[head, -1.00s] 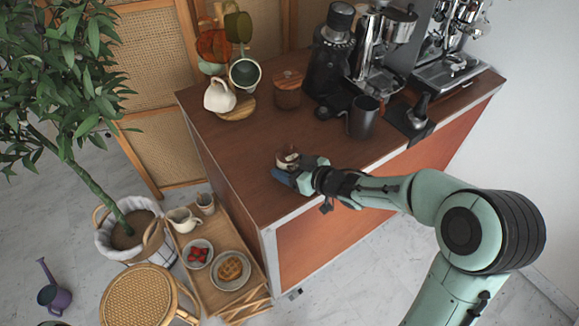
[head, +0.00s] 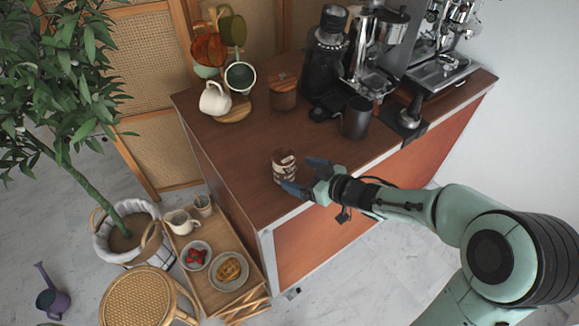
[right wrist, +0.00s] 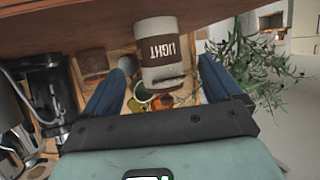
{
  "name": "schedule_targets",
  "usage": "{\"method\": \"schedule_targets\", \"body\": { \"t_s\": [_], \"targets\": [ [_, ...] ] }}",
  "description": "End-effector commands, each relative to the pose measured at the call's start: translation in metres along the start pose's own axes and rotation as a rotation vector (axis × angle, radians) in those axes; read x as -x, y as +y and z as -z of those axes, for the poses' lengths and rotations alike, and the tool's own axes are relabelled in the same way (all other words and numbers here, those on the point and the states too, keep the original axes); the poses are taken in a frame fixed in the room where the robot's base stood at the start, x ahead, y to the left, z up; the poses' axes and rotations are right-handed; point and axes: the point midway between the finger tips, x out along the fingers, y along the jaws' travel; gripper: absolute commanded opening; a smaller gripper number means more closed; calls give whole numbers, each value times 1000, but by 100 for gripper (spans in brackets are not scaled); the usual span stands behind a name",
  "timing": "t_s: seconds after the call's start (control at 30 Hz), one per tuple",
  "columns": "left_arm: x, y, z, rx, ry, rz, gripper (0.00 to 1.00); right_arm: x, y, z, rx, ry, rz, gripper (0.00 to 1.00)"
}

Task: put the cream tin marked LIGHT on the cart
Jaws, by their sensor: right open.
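The cream tin marked LIGHT (head: 284,166) stands upright on the brown top of the cart (head: 235,150), near its front left part. In the right wrist view the cream tin (right wrist: 160,52) shows its dark band with the word LIGHT, and its base rests on the cart top. My right gripper (head: 305,178) is open, just right of and in front of the tin. In the right wrist view the blue fingers stand apart, with the tin beyond and between their tips. My left gripper is not in view.
A dark cup (head: 356,117), a wooden canister (head: 283,92), a white jug (head: 214,98) and a coffee machine (head: 375,50) stand farther back on the cart. A low wooden tray table (head: 222,240) with dishes is at the left. The cart top left of the tin is clear.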

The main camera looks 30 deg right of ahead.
Motion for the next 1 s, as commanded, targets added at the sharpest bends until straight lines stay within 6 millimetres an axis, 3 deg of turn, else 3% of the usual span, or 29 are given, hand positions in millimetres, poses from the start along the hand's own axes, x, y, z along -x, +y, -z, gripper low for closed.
{"method": "schedule_targets", "body": {
  "t_s": [0.1,0.33,1.0],
  "targets": [
    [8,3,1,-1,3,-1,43,26,1,2,1,1,-4,92],
    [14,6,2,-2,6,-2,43,53,1,1,0,0,-2,92],
    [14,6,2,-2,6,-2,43,56,0,0,0,0,0,92]
  ]
}}
